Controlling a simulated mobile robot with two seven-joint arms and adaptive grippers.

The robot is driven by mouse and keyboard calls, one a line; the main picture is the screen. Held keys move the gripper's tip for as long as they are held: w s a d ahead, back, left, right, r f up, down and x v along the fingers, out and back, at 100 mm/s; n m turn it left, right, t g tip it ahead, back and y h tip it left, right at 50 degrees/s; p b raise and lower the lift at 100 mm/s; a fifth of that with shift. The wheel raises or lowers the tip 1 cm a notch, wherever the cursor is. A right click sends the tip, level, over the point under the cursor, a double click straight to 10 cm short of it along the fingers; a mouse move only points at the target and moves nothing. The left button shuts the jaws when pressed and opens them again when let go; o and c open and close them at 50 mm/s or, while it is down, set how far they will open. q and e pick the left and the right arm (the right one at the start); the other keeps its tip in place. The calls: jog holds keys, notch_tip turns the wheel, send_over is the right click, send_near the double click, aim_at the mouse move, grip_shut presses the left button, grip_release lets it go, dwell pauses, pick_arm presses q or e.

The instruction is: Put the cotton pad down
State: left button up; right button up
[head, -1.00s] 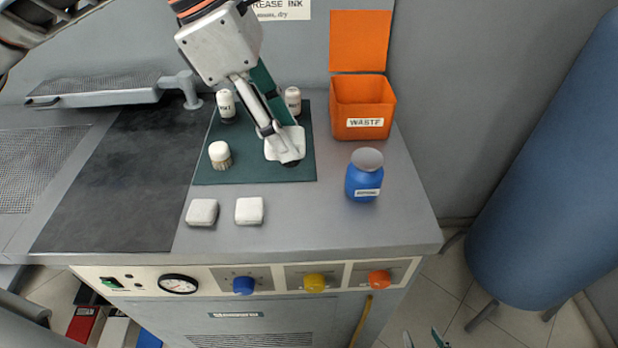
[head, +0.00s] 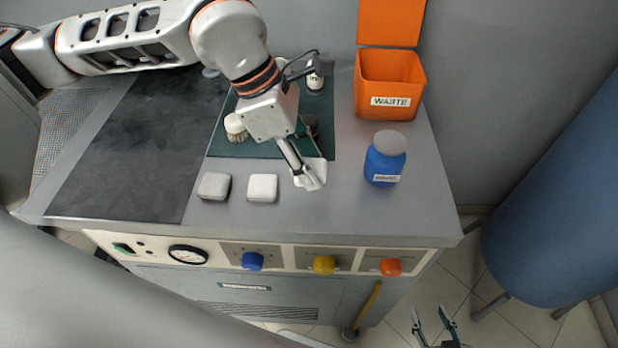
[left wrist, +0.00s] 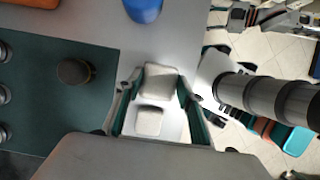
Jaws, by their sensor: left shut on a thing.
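In the left wrist view the pad (left wrist: 158,82) sits between the two fingers of the gripper (left wrist: 160,76). I cannot tell whether it touches the counter. A white pad (head: 262,188) and a greyer pad (head: 214,186) lie on the counter to its left. My right gripper (head: 432,320) is low at the bottom, fingers apart, empty, away from the counter.
A dark green mat (head: 228,147) carries brushes and small bottles. The orange waste bin (head: 390,85) and a blue bottle (head: 385,160) stand to the right. The counter (head: 345,205) is clear near its front edge, above the control knobs.

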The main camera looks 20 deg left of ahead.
aim_at(309, 193)
pick_arm(q)
jog(key=shift+f, duration=2.6)
jog(key=shift+f, duration=0.1)
jog(key=o, duration=1.2)
jog(key=shift+r, duration=0.25)
jog(key=v, duration=1.1)
jog(key=shift+a+r, duration=0.15)
jog(key=shift+r, duration=0.25)
